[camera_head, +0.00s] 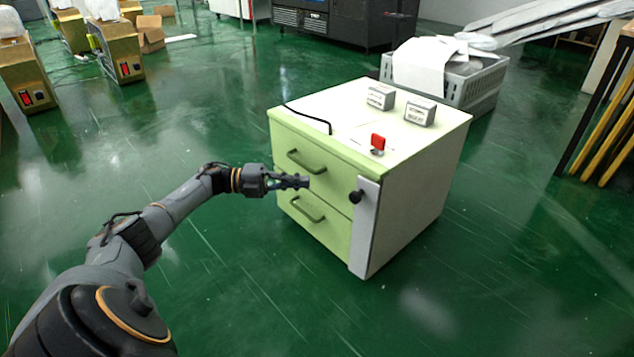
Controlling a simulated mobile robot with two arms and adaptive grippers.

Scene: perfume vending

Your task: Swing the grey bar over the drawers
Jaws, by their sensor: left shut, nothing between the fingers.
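The grey bar (364,228) stands upright along the right front edge of a pale green cabinet (415,180). A black knob (356,196) sticks out near its upper part. The upper drawer (325,178) and lower drawer (318,228) each have a green handle and look shut. The bar stands at the right end of the drawer fronts. My left gripper (305,182) is shut and empty, in front of the upper drawer and left of the knob, apart from the bar. Whether it touches the drawer front I cannot tell. My right gripper is out of view.
On the cabinet top are two small grey boxes (380,97), a red-topped item (377,143) and a black cable (309,118). A grey crate (484,86) stands behind. The green floor (230,270) around the cabinet's front is clear.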

